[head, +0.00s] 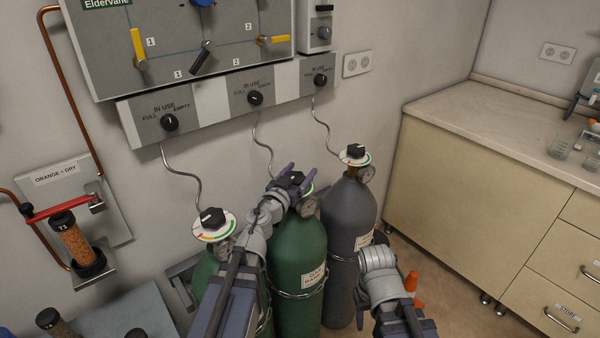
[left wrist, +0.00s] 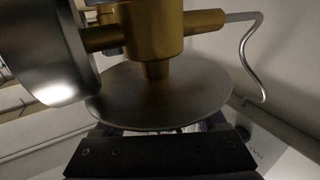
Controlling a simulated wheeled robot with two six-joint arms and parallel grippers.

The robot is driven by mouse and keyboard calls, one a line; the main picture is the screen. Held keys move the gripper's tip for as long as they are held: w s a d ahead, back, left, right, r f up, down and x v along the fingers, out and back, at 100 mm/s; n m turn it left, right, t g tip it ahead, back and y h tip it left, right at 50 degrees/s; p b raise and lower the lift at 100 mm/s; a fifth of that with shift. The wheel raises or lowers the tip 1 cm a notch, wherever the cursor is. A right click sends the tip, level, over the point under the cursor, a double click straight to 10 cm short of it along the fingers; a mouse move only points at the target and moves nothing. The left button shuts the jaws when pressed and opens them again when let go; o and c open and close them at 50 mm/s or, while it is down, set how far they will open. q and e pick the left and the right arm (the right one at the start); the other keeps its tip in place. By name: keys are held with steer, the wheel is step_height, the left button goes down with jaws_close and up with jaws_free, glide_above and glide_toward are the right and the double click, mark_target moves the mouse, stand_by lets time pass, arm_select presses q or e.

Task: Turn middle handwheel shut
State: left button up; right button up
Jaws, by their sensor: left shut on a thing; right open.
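The middle handwheel (head: 294,179) is a black knob on top of the middle green cylinder (head: 298,250), above a round dial plate. My left gripper (head: 291,179) is shut on it, with its purple fingers on either side. The left wrist view shows the underside of the dial plate (left wrist: 160,98), the brass valve body (left wrist: 155,35) and a round gauge (left wrist: 45,50). The knob itself and the fingertips are hidden there. My right arm reaches in at the lower right of the head view, but its gripper fingers do not show.
The left handwheel (head: 212,218) tops another green cylinder. The right handwheel (head: 355,151) tops a grey cylinder (head: 350,215). Thin tubes run to a wall panel with black selector knobs (head: 255,98). A counter (head: 490,115) stands right. An orange cone (head: 412,286) is on the floor.

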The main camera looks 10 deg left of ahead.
arm_select(q)
steer(key=o, duration=1.3)
steer(key=shift+d, duration=0.1)
steer(key=shift+s, duration=0.1)
